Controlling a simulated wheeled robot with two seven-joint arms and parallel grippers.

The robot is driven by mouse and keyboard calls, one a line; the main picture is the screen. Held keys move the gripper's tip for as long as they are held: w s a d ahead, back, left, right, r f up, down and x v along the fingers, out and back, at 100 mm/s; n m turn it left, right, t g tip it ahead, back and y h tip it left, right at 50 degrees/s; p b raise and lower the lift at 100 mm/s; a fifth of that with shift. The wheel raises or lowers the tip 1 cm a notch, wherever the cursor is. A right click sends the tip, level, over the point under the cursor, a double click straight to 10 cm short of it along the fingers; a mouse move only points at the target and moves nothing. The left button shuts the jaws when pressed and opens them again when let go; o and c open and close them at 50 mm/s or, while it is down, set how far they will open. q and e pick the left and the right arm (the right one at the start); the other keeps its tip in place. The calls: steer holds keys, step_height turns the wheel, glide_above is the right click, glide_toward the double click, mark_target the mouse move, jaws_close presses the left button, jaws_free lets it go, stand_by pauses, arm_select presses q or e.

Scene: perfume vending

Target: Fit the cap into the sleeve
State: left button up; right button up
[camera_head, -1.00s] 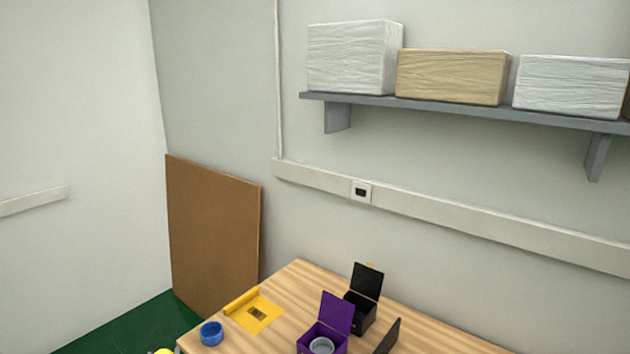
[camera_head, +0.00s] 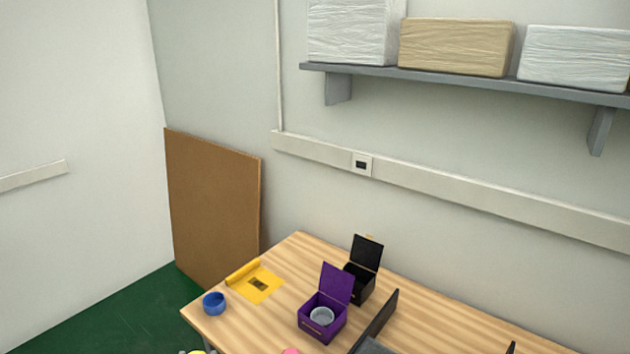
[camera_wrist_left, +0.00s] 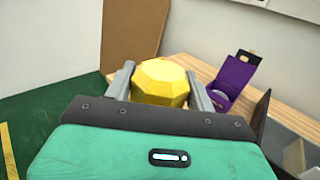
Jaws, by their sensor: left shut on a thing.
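My left gripper (camera_wrist_left: 160,74) is shut on a yellow faceted cap (camera_wrist_left: 161,88), with a finger on each side of it in the left wrist view. In the head view only the top of the yellow cap (camera_head: 197,351) shows at the bottom edge. An open purple box (camera_head: 322,318) stands on the table with its lid up. A round, pale grey sleeve-like piece (camera_head: 321,316) sits inside it. The purple box also shows in the left wrist view (camera_wrist_left: 234,80), to the right of the held cap. My right gripper is out of view.
A blue cup (camera_head: 214,303) stands at the table's left edge, near a yellow sheet (camera_head: 258,285) with a rolled edge. A black box (camera_head: 360,285) with raised lid stands behind the purple one. A dark upright panel (camera_head: 375,322) stands to its right. A pink thing (camera_head: 291,351) is cut off below.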

arm_select(q)
steer(key=s+d+r+m+h, duration=0.1)
steer(key=s+d+r+h, duration=0.1)
steer(key=s+d+r, duration=0.45)
step_height(320, 180, down, 8)
steer(key=s+a+b, duration=0.1)
steer(key=s+b, duration=0.2)
steer(key=b, duration=0.6)
steer(key=shift+a+r, duration=0.2)
steer(key=shift+w, duration=0.1)
